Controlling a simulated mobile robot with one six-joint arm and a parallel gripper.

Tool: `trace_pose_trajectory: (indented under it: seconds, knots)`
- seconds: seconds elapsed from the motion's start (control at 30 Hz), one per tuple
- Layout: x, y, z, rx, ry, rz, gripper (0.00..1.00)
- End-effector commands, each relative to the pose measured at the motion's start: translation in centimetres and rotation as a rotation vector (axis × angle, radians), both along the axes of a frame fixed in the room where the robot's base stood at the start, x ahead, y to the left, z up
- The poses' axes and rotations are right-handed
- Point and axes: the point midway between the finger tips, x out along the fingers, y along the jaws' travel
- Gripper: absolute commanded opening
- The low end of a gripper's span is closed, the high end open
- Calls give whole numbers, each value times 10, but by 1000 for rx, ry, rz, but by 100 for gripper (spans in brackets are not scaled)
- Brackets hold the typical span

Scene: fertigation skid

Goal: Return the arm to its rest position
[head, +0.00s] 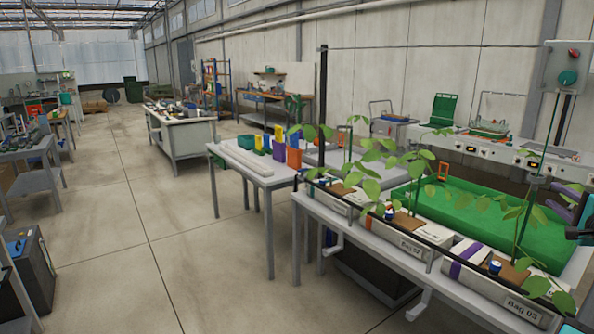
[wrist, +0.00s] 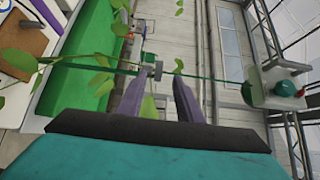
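My gripper (wrist: 160,82) shows in the wrist view with its two purple-grey fingers spread apart. Nothing is held between them; a green leaf (wrist: 148,108) and a small grey piece on a green line (wrist: 157,71) show in the gap, and I cannot tell how far beyond the fingertips they are. In the head view, my gripper (head: 566,202) shows only in part at the right edge, above the far right of the plant bench. Most of my arm is out of view there.
Leafy plants grow from white bags, one marked Bag 03 (head: 518,301), on the front bench. A green tray (head: 465,214) lies behind them. Thin upright stems and a hanging unit (head: 567,68) stand near my gripper.

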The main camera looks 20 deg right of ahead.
Motion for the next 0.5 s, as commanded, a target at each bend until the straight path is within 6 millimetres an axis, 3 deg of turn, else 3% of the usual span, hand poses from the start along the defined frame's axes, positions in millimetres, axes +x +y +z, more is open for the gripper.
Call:
trace_pose_trajectory:
  seconds: [0.23, 0.5]
  knots:
    - [68, 35, -28, 32, 11, 92, 33]
    - [162, 101, -99, 108, 45, 226, 33]
